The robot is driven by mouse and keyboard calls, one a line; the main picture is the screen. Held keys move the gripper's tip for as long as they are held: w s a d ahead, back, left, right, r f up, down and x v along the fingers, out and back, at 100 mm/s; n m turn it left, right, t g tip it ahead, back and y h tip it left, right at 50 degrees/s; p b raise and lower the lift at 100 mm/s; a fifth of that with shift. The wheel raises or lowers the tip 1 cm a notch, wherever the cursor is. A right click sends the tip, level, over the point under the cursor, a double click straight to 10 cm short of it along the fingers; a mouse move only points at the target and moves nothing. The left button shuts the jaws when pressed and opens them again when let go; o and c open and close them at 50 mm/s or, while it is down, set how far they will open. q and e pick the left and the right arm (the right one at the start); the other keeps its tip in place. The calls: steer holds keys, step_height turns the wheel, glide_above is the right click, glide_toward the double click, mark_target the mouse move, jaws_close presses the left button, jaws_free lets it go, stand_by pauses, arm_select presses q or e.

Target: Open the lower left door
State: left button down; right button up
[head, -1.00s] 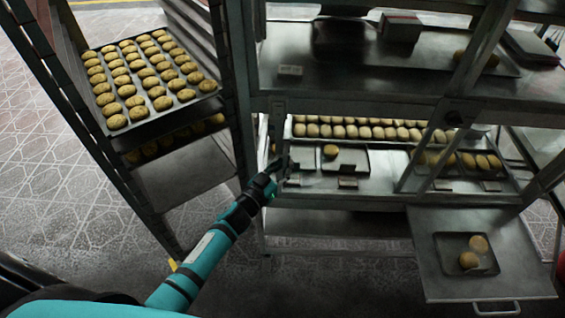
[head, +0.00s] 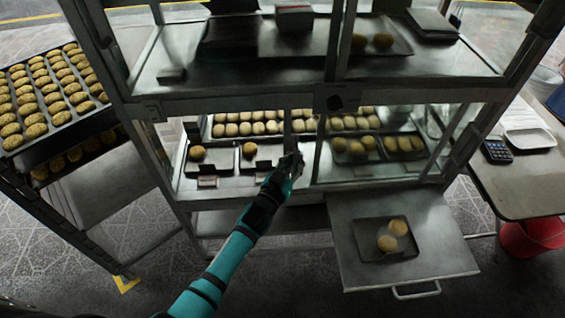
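The lower left door is a sliding glass panel in the lower level of the metal cabinet. Its upright metal edge bar (head: 287,125) stands near the cabinet's middle post (head: 320,140), so the left part of the opening is uncovered. My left gripper (head: 292,166) is at the lower end of this bar, seeming to touch it. Its fingers are small and dark, and I cannot tell how closed they are. Behind the opening, two small dark trays (head: 222,163) hold cookies. My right gripper is out of view.
A rack with a full cookie tray (head: 50,100) stands at the left. A flap (head: 345,240) with a small cookie tray (head: 370,232) and a handle (head: 416,291) juts out at lower right. A table (head: 520,185) with a calculator (head: 497,151) stands at the right.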

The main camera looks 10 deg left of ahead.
arm_select(q)
steer(key=shift+w+d+f, duration=0.1)
steer(key=shift+d+f, duration=0.1)
steer(key=shift+d, duration=0.5)
steer(key=shift+d+f, duration=0.15)
steer(key=shift+d, duration=0.55)
steer(key=c, duration=2)
jaws_free()
steer(key=o, duration=0.7)
steer(key=shift+r, duration=0.25)
steer(key=shift+c, duration=0.2)
steer(key=shift+a, duration=0.1)
steer(key=v, duration=1.2)
